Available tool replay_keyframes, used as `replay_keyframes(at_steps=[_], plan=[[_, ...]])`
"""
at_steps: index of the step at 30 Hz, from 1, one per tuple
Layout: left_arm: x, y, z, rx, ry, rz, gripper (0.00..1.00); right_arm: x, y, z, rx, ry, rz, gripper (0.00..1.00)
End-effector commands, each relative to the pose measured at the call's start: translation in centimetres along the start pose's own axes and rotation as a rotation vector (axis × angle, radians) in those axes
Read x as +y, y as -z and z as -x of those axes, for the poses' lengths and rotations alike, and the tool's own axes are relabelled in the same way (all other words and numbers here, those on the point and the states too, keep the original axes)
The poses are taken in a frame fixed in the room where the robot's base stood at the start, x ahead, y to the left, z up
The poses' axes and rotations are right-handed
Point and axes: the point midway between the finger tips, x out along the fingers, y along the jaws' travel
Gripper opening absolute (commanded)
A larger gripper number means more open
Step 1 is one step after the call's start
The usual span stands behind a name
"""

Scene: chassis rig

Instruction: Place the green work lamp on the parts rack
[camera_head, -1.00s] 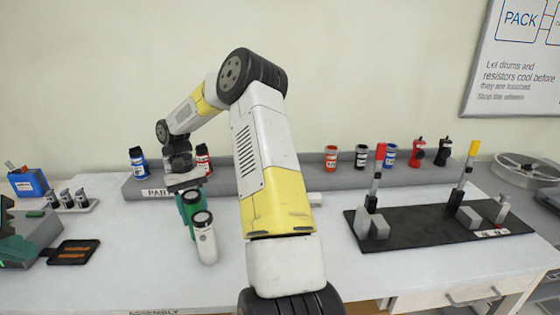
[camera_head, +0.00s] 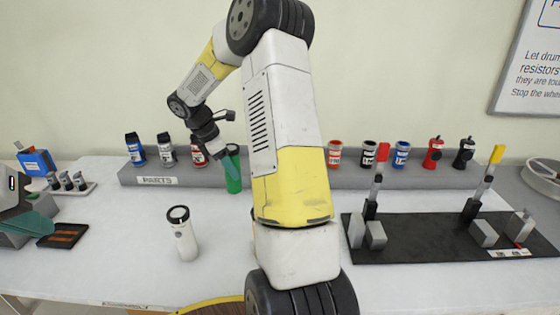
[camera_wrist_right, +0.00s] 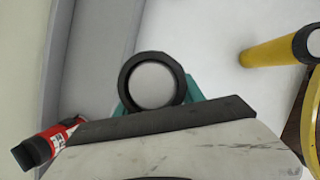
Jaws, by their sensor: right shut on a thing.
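The green work lamp (camera_head: 233,174) is upright in my right gripper (camera_head: 222,153), near the front edge of the parts rack (camera_head: 150,181), right of the red-labelled bottle. My arm hides part of the scene just right of it. I cannot tell how far it is above the rack or table. In the right wrist view the lamp's round dark-rimmed end (camera_wrist_right: 153,85) faces the camera, with green showing beside it. The right gripper is shut on the lamp.
Bottles, including a red-labelled one (camera_head: 198,150), stand on the rack to the left; several more stand to the right. A white lamp (camera_head: 183,238) stands on the table. A black mat (camera_head: 420,245) holds upright posts. A yellow cylinder (camera_wrist_right: 275,50) shows in the right wrist view.

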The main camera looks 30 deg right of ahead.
Motion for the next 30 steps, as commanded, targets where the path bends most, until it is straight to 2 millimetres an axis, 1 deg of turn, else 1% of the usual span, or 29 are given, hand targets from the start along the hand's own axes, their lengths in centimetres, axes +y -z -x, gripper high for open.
replay_keyframes(at_steps=[1, 6, 9, 13, 18, 20, 23, 26, 30], plan=[[0.0, 0.0, 0.0, 0.0, 0.0, 0.0, 0.0, -0.1, -1.0, 0.3, -0.003, -0.039, 0.085, 0.0], [0.0, 0.0, 0.0, 0.0, 0.0, 0.0, 0.0, 0.1, -3.2, 1.1, -0.002, -0.169, 0.396, 0.0], [0.0, 0.0, 0.0, 0.0, 0.0, 0.0, 0.0, 0.1, -4.2, 1.5, -0.001, -0.232, 0.549, 0.0], [0.0, 0.0, 0.0, 0.0, 0.0, 0.0, 0.0, 0.1, -5.0, 1.9, 0.0, -0.292, 0.697, 0.0], [0.0, 0.0, 0.0, 0.0, 0.0, 0.0, 0.0, 0.1, -5.5, 2.2, 0.001, -0.336, 0.804, 0.0], [0.0, 0.0, 0.0, 0.0, 0.0, 0.0, 0.0, 0.1, -5.7, 2.2, 0.001, -0.342, 0.822, 0.0], [0.0, 0.0, 0.0, 0.0, 0.0, 0.0, 0.0, 0.8, -6.3, 1.9, 0.003, -0.346, 0.833, 0.0], [0.0, 0.0, 0.0, 0.0, 0.0, 0.0, 0.0, 2.2, -7.7, 1.0, 0.003, -0.346, 0.833, 0.0], [0.0, 0.0, 0.0, 0.0, 0.0, 0.0, 0.0, 4.8, -10.1, -0.4, 0.003, -0.347, 0.833, 0.0]])
